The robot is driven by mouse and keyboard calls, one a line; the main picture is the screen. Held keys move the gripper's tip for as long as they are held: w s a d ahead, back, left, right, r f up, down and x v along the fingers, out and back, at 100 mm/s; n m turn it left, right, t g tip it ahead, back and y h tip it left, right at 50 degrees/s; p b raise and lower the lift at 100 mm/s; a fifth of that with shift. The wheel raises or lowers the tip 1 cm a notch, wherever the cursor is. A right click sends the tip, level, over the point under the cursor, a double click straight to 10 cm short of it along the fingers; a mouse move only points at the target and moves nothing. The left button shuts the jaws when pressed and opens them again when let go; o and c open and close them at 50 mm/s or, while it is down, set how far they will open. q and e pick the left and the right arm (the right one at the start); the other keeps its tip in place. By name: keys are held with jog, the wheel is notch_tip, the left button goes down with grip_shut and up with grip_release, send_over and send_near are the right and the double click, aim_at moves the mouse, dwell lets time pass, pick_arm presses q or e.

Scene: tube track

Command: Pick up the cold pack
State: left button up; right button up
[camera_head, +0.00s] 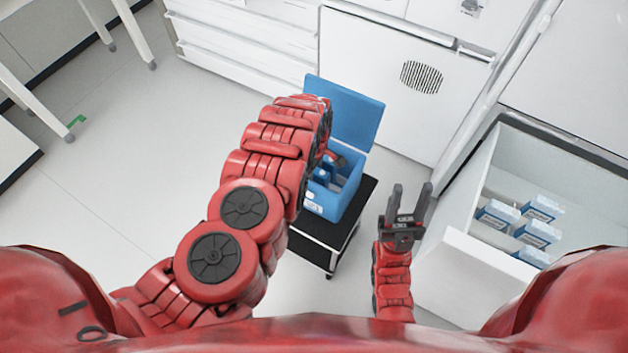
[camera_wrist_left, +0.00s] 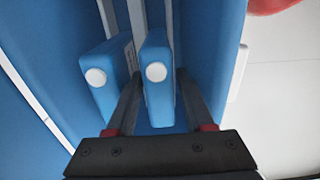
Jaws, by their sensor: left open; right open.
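Two blue cold packs with round white caps stand side by side in the left wrist view. One cold pack (camera_wrist_left: 159,100) lies between the fingers of my left gripper (camera_wrist_left: 160,76), which is open, with one finger on each side. The other cold pack (camera_wrist_left: 108,85) is just left of it, outside the fingers. Whether the fingers touch the pack is unclear. Both packs are inside the open blue box (camera_head: 325,203), and my left arm reaches into it, hiding much of its inside in the head view. My right gripper (camera_head: 409,190) is open and empty, right of the box.
The box's raised blue lid (camera_head: 352,115) stands at its back. The box rests on a small black cart (camera_head: 308,238). An open white drawer (camera_head: 470,255) with several blue-and-white cartons (camera_head: 538,234) is at the right.

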pick_arm(q)
notch_tip(320, 180, down, 3)
jog(key=shift+a, duration=0.15)
jog(key=shift+w+f, duration=0.1)
jog(key=shift+f, duration=0.75)
grip_shut()
